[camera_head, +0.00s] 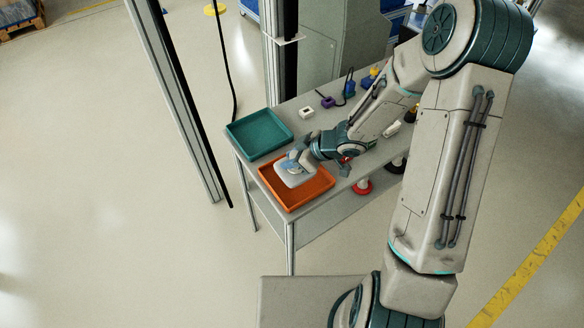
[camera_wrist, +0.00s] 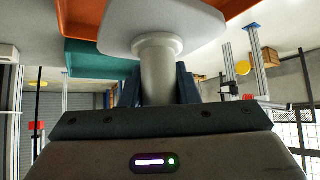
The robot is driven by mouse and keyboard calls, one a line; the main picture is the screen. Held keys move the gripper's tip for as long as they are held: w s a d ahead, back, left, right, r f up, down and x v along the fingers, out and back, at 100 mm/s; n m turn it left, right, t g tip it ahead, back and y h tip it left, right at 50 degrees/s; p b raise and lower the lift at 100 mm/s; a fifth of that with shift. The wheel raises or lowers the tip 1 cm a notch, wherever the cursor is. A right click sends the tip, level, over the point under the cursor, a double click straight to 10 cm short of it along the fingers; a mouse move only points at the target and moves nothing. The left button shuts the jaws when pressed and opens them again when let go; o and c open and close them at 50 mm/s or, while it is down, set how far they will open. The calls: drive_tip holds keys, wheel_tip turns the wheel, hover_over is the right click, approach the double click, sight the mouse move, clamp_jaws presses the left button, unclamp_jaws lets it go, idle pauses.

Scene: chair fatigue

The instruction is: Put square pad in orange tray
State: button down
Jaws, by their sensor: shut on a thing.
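The square pad (camera_head: 293,175) is a pale grey square plate with rounded corners. In the wrist view the pad (camera_wrist: 160,22) has a round stem, and my gripper (camera_wrist: 156,88) is shut on that stem. In the head view my gripper (camera_head: 302,154) holds the pad over the orange tray (camera_head: 318,193), toward the tray's back left part. The tray also shows in the wrist view (camera_wrist: 84,15), beyond the pad. I cannot tell whether the pad touches the tray floor. My arm hides some of the table.
A teal tray (camera_head: 258,133) stands beside the orange one at the table's left end. A small white block (camera_head: 306,112), a purple part (camera_head: 328,102) and a red-based part (camera_head: 362,187) are on or near the grey table (camera_head: 288,108). An upright post (camera_head: 178,90) stands left of it.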

drive_tip(key=shift+f+b, duration=0.4)
drive_tip(key=shift+f, duration=1.4)
drive_tip(key=shift+f, duration=0.1)
drive_tip(key=shift+f, duration=0.15)
drive_tip(key=c, duration=1.1)
unclamp_jaws()
